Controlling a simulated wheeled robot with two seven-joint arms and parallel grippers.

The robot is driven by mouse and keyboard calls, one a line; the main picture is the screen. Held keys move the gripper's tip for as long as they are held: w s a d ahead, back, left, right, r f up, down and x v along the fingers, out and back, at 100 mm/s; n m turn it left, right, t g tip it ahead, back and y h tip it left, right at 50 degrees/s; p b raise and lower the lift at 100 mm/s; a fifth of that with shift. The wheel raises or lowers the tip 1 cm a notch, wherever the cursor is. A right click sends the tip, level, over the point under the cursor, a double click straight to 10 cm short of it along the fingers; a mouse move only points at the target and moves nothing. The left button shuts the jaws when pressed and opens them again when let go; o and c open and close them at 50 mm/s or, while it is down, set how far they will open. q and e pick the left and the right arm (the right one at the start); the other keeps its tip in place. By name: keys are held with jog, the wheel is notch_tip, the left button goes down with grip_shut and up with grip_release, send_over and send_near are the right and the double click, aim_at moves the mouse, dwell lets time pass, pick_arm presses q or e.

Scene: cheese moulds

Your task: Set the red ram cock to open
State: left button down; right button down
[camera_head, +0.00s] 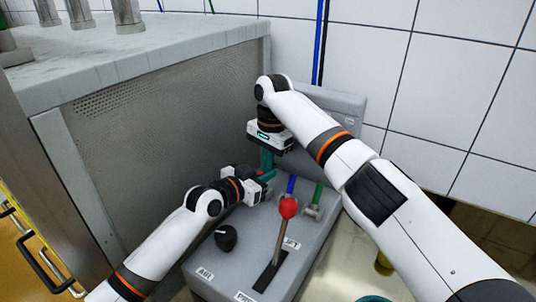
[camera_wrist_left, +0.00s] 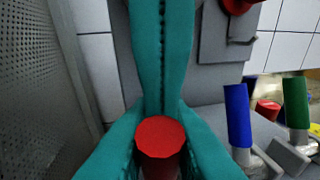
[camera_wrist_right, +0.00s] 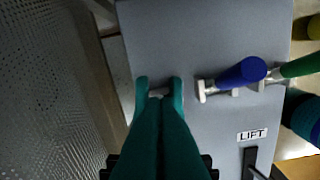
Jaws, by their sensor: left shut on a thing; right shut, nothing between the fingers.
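The red ram cock (camera_wrist_left: 160,137) shows in the left wrist view as a round red handle end between teal fingers. My left gripper (camera_head: 265,178) is shut on it, on top of the grey console near the mesh panel. My right gripper (camera_head: 267,163) is shut and empty, pointing down from above, very close to the left gripper. Its teal fingers (camera_wrist_left: 163,60) fill the upper middle of the left wrist view. In the right wrist view, a pale metal piece (camera_wrist_right: 158,92) shows between teal fingertips. The cock is mostly hidden by the grippers, so its handle angle cannot be told.
The blue cock (camera_head: 291,185) and green cock (camera_head: 317,196) stand just right on the console (camera_head: 215,270). The lift lever with a red ball (camera_head: 288,207) and a black knob (camera_head: 226,237) are nearer. A perforated metal cabinet (camera_head: 170,120) bounds the left; tiled wall behind.

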pick_arm(q)
jog(key=shift+w+r, duration=0.1)
jog(key=shift+r, duration=0.2)
jog(key=shift+w+f, duration=0.1)
dwell(0.3)
jog(key=c, duration=1.5)
grip_release()
jog(key=shift+d, duration=0.1)
jog(key=shift+o, duration=0.7)
jog(key=shift+f, duration=0.15)
jog(key=shift+s+a, duration=0.2)
